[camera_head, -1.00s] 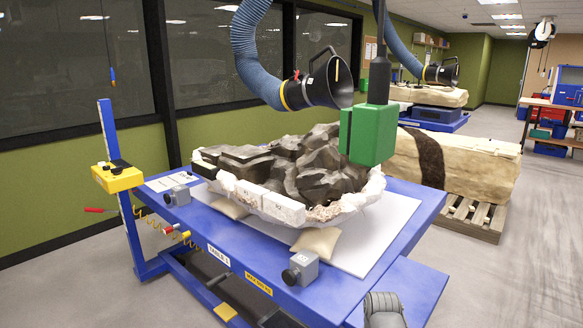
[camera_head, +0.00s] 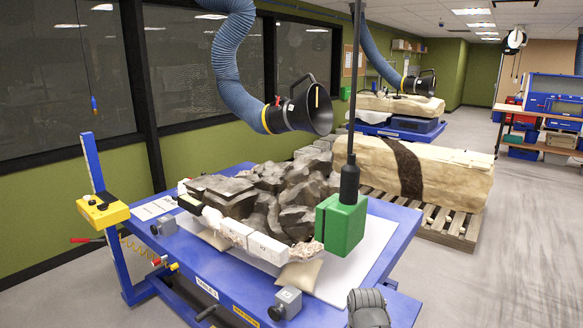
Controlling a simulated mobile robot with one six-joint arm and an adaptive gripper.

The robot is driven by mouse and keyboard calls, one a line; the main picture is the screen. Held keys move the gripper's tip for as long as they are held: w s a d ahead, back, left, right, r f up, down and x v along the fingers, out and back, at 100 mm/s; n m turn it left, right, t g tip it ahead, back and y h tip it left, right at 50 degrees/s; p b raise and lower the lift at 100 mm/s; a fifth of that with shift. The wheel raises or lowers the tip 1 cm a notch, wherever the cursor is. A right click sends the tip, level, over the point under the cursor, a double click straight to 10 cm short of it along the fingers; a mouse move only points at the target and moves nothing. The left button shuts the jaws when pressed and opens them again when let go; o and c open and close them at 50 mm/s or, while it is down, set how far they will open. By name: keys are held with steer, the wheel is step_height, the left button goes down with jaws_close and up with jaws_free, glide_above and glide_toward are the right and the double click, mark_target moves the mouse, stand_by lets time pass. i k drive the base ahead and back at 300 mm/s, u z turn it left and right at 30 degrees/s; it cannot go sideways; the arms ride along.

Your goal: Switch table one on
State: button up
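Table one is the blue table (camera_head: 392,243) in the head view, with a "TABLE 1" label (camera_head: 207,287) on its front edge. A yellow box (camera_head: 103,210) with a dark part on top sits on a blue post at the table's left end. A grey box with a dark round knob (camera_head: 285,302) is at the front edge, and a similar one (camera_head: 164,225) is at the left. Which of these is the table's switch I cannot tell.
A hose with a black hood (camera_head: 300,108) hangs above. A pale block on a pallet (camera_head: 440,225) stands behind. Floor at right is clear.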

mark_target(103, 206)
steer(key=u, duration=1.4)
steer(key=i, duration=2.35)
steer(key=u, duration=0.05)
